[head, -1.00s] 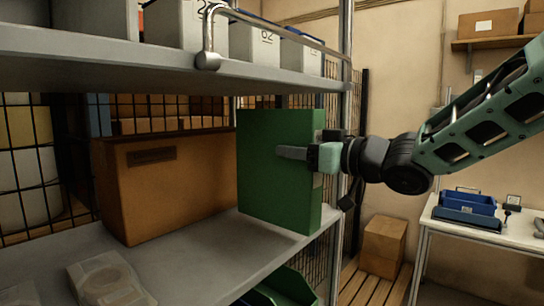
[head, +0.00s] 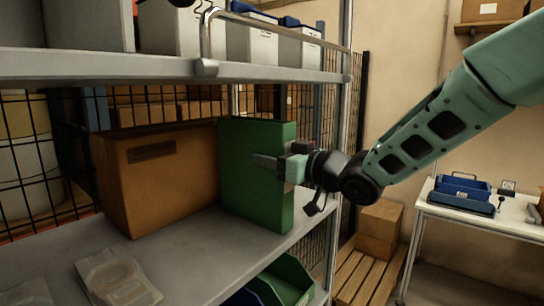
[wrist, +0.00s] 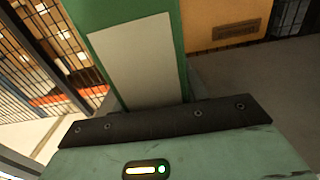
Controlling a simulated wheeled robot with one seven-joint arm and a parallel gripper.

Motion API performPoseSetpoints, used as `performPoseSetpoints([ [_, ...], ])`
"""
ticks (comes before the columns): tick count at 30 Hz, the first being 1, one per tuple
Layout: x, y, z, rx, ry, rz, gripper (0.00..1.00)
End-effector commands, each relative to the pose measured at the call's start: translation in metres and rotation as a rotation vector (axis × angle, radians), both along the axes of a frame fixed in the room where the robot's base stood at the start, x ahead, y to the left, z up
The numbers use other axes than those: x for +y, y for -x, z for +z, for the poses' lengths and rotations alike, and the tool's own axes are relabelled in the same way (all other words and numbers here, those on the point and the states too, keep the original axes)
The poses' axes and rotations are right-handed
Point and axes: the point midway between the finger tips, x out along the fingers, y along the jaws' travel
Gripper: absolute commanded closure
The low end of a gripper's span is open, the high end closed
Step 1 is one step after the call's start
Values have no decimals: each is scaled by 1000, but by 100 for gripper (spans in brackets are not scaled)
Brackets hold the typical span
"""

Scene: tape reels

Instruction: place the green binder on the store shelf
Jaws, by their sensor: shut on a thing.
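The green binder (head: 248,178) stands upright at the right end of the grey store shelf (head: 190,262), just right of a cardboard box. My gripper (head: 281,164) is shut on the binder's spine edge from the right, with one finger along its broad face. In the wrist view the binder's spine with a pale label (wrist: 140,62) rises beyond my gripper (wrist: 160,118). The binder's bottom looks at or very near the shelf surface; I cannot tell whether it touches.
The cardboard box (head: 165,180) stands close to the binder's left. Clear plastic packages (head: 115,277) lie on the shelf in front. An upper shelf (head: 120,66) with grey bins hangs above. A green bin (head: 288,281) sits below. A white table (head: 485,217) with blue trays stands at right.

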Motion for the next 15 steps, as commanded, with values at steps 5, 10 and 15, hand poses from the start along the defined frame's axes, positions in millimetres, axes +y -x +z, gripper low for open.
performPoseSetpoints([
  [5, 0, 0, -2, 0, 0, 0, 37],
  [10, 0, 0, -2, 0, 0, 0, 35],
  [15, 0, 0, 0, 0, 0, 0, 35],
])
